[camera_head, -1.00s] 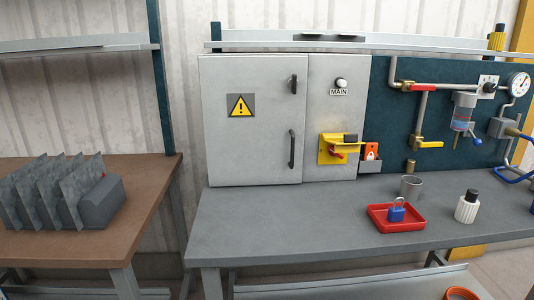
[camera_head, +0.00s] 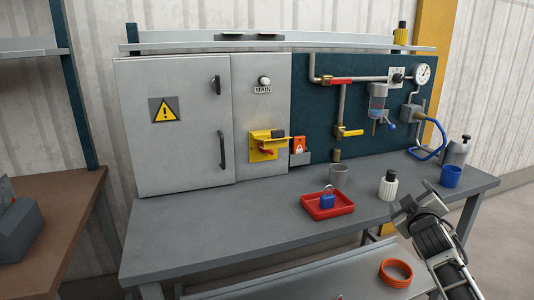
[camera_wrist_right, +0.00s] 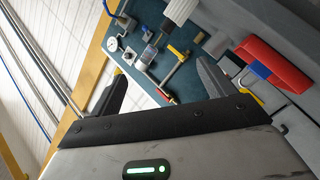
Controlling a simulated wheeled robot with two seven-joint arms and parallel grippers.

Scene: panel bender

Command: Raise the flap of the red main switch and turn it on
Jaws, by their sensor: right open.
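The main switch (camera_head: 267,146) is on the grey cabinet's narrow right panel, below a white lamp and a MAIN label. It has a yellow plate, a red handle (camera_head: 265,150) and a dark piece at its upper right. I cannot tell whether that dark piece is the flap. My right gripper (camera_head: 408,210) is at the lower right in the head view, over the bench's front edge, well right of the switch. In the right wrist view its fingers (camera_wrist_right: 162,68) are apart, with nothing between them. My left gripper is out of view.
Pipes and valves line the teal panel (camera_head: 310,120). The bench before the cabinet is clear.

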